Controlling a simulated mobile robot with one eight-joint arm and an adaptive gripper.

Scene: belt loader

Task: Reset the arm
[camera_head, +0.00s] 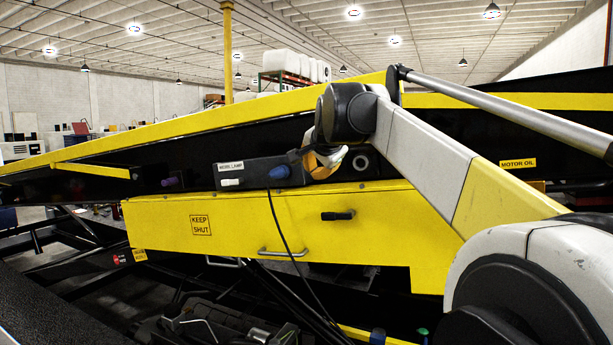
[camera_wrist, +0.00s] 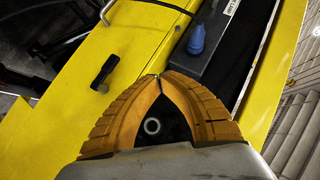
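My arm reaches in from the right in the head view, and its wrist hangs in front of the belt loader. My gripper (camera_head: 322,163) is beside the grey control box (camera_head: 262,172), partly hidden by its own wrist. In the wrist view the two orange ribbed fingers of my gripper (camera_wrist: 161,76) meet at their tips, with nothing between them. The fingers point over the yellow panel (camera_wrist: 135,42), near a blue knob (camera_wrist: 196,40) on the box. I cannot tell whether they touch the panel.
The yellow cover (camera_head: 235,245) has a black latch (camera_head: 337,215) and a metal handle (camera_head: 284,254). A metal strut (camera_head: 500,107) runs across the upper right. A black cable (camera_head: 287,245) hangs down the cover's front. Dark machinery (camera_head: 210,322) lies below.

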